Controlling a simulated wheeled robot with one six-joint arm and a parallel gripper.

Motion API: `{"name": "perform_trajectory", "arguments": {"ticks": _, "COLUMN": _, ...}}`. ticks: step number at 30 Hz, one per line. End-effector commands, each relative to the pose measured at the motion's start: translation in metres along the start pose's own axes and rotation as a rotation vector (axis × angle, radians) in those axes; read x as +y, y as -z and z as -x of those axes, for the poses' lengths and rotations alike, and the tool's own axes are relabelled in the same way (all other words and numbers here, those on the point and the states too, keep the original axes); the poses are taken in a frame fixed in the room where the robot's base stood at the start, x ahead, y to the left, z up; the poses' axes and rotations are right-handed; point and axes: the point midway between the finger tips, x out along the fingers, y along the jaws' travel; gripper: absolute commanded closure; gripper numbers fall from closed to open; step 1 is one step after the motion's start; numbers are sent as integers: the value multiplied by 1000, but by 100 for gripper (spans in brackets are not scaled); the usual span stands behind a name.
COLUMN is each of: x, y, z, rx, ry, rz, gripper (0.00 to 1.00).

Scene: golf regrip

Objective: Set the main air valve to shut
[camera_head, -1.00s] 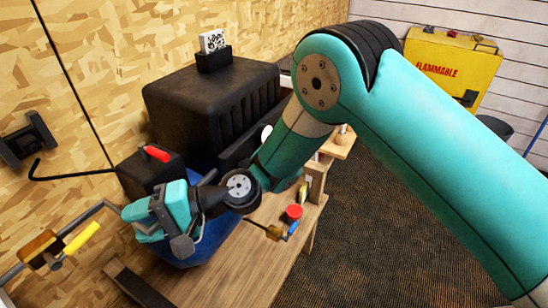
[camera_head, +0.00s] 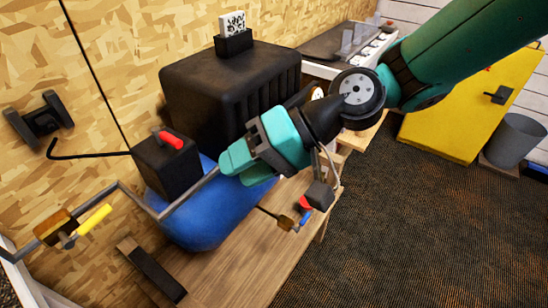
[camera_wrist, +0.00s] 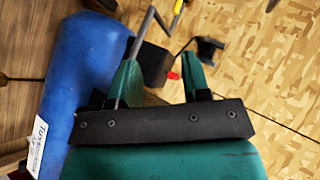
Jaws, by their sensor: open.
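A brass valve (camera_head: 55,227) with a yellow lever (camera_head: 94,219) sits on the grey pipe (camera_head: 103,200) along the wall at left. The lever looks roughly parallel to the pipe. The yellow lever also shows small at the top of the wrist view (camera_wrist: 178,14). No label marks it as the main air valve. My gripper (camera_head: 232,160) is open above the blue tank (camera_head: 190,225), well to the right of the lever. In the wrist view my gripper (camera_wrist: 162,78) has its fingers apart, with the pipe crossing beside the left finger; contact is unclear.
A black box (camera_head: 168,168) with a red switch (camera_head: 171,141) stands close to the gripper. A large black housing (camera_head: 225,95) stands behind.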

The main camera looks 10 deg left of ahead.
Motion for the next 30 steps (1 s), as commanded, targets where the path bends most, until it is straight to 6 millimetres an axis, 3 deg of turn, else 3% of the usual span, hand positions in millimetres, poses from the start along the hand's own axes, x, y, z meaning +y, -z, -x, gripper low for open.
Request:
{"name": "perform_trajectory", "arguments": {"ticks": 3, "x": -2, "y": -7, "z": 20, "rx": -1, "ry": -62, "rz": 36, "gripper": 57}}
{"name": "perform_trajectory", "arguments": {"ticks": 9, "x": -1, "y": -16, "z": 37, "rx": -9, "ry": -125, "rz": 66, "gripper": 57}}
{"name": "perform_trajectory", "arguments": {"ticks": 20, "x": -1, "y": -18, "z": 41, "rx": -12, "ry": -139, "rz": 71, "gripper": 57}}
{"name": "perform_trajectory", "arguments": {"ticks": 25, "x": -2, "y": -24, "z": 54, "rx": -12, "ry": -181, "rz": 91, "gripper": 96}}
{"name": "perform_trajectory", "arguments": {"ticks": 26, "x": -2, "y": -28, "z": 60, "rx": -13, "ry": -202, "rz": 99, "gripper": 100}}
{"name": "perform_trajectory", "arguments": {"ticks": 30, "x": 1, "y": -58, "z": 105, "rx": -26, "ry": -359, "rz": 145, "gripper": 100}}
